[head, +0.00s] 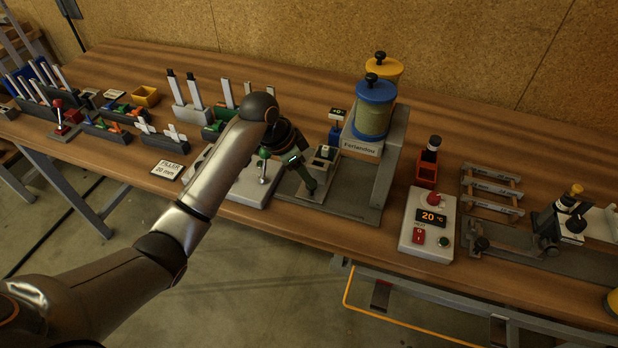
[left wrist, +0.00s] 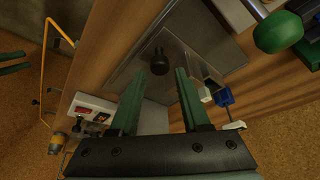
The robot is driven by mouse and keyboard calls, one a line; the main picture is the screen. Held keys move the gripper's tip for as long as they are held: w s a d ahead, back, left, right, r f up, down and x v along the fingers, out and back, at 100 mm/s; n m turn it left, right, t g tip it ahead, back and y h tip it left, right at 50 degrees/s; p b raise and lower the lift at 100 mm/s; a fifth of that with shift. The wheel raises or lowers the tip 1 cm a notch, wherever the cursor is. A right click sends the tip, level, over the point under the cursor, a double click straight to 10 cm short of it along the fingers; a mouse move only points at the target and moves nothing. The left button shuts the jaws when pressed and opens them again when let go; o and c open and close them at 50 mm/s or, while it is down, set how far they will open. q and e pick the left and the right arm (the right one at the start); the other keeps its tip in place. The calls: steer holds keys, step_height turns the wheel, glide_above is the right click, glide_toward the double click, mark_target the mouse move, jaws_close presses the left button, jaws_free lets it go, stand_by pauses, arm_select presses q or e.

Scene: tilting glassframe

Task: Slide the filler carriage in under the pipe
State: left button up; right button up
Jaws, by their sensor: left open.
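My left gripper (head: 311,184) reaches down over the filler's front rail plate, beside the filler carriage (head: 321,162), a small block with a pale and dark top. In the left wrist view my left gripper (left wrist: 162,82) is open, and a black knob (left wrist: 159,60) on the grey plate shows just beyond and between its fingertips. I cannot tell whether the fingers touch it. The filler (head: 362,148), labelled Ferlandou, stands behind with a blue-lidded tank (head: 374,110). A blue part, perhaps the pipe's valve (head: 335,135), is above and behind the carriage. The pipe's outlet is not clear.
A lever box (head: 258,185) stands close left of the gripper. A control box (head: 428,222) reading 20 °C and a red holder (head: 428,170) stand right.

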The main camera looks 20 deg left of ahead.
arm_select(q)
steer(key=shift+x, duration=1.5)
steer(key=shift+c, duration=0.2)
jaws_close()
